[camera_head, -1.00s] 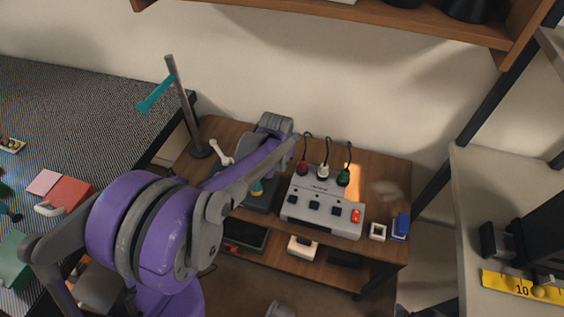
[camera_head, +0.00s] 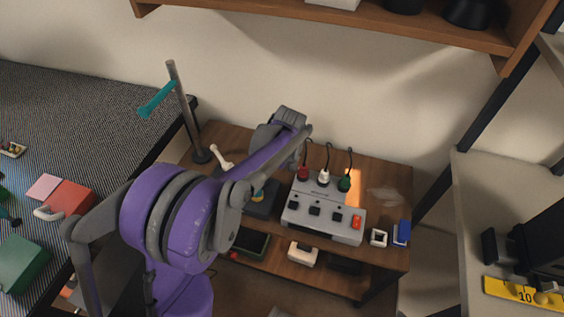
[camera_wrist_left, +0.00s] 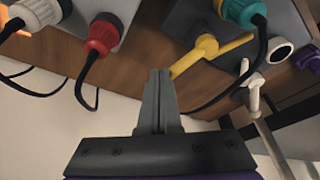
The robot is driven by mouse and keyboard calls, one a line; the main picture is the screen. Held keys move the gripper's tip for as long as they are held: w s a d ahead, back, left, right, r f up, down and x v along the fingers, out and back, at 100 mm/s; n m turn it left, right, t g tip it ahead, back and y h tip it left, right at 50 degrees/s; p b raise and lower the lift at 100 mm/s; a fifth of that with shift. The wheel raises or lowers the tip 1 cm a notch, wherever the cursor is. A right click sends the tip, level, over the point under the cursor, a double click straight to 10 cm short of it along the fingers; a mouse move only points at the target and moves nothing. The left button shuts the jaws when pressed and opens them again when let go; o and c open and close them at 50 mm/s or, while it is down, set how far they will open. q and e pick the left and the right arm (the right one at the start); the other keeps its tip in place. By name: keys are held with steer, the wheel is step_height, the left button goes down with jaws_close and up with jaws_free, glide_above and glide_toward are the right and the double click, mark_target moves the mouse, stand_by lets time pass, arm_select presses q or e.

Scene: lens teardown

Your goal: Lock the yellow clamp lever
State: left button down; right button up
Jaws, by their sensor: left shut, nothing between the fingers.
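The yellow clamp lever (camera_wrist_left: 213,53) shows in the left wrist view as a slim bar with a round hub, on a dark grey box (camera_wrist_left: 185,25). One end of the bar lies right beside my left gripper's fingertips (camera_wrist_left: 159,78); I cannot tell whether they touch. My left gripper is shut and empty. In the head view my left arm reaches over the dark box (camera_head: 262,203) on the wooden table, and its fingers are hidden. Only a small yellow and teal part shows on the box there. My right gripper is not in view.
A grey switch box (camera_head: 323,211) with red, white and green plugs stands right of the dark box. Cables hang near my fingers in the wrist view. A grey post (camera_head: 185,110) with a teal arm and a white lever (camera_head: 221,157) stand at the left.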

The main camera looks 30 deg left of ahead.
arm_select(q)
steer(key=n, duration=0.1)
steer(key=a+n, duration=0.1)
steer(key=shift+w+a+n+g, duration=0.3)
steer(key=shift+w+n+g, duration=0.05)
steer(key=shift+n+g, duration=0.05)
steer(key=shift+a+y, duration=0.3)
steer(key=shift+a, duration=0.1)
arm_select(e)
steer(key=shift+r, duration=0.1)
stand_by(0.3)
